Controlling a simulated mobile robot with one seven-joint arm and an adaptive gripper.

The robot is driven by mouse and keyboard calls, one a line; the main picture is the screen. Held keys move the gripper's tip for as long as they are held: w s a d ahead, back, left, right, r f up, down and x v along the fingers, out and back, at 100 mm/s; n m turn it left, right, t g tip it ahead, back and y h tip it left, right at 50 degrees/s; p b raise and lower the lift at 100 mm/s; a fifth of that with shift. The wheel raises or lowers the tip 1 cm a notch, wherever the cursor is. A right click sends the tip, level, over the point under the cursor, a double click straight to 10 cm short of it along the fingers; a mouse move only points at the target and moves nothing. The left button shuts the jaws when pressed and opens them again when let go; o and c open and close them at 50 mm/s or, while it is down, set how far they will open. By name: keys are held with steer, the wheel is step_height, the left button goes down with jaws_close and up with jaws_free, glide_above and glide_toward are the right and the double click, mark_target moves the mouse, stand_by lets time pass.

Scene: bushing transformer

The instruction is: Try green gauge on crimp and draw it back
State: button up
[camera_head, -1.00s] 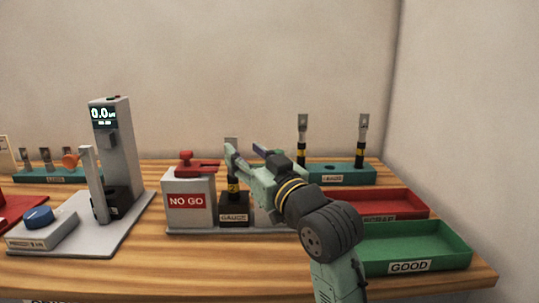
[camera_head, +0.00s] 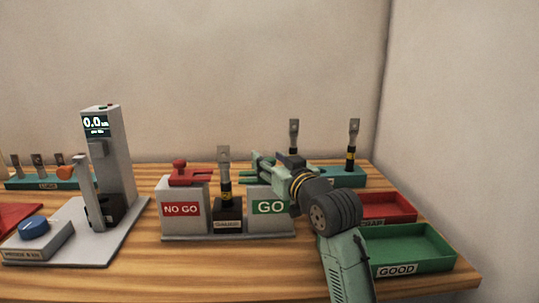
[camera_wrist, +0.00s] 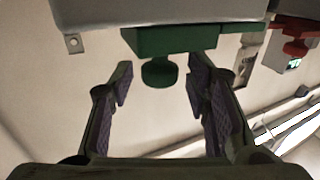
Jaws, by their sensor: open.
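The green gauge (camera_wrist: 168,42) with its round green knob (camera_wrist: 160,72) shows in the wrist view. The knob lies between the two fingers of my open gripper (camera_wrist: 160,88), with a gap visible on each side. In the head view my gripper (camera_head: 262,168) is over the GO block (camera_head: 268,207) and hides the green gauge. The crimp (camera_head: 224,163) is the grey metal top of a part standing upright in the dark gauge stand (camera_head: 228,212), left of my gripper. The crimp also shows in the wrist view (camera_wrist: 247,62).
The NO GO block (camera_head: 183,212) with a red gauge (camera_head: 185,175) stands left of the crimp. A tester (camera_head: 115,165) is further left. A teal rack (camera_head: 345,177) with parts stands behind; the red tray (camera_head: 390,205) and green GOOD tray (camera_head: 425,245) are at right.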

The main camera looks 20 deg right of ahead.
steer(key=shift+w, duration=0.45)
steer(key=shift+c, duration=0.3)
jaws_close()
steer(key=shift+a, duration=0.1)
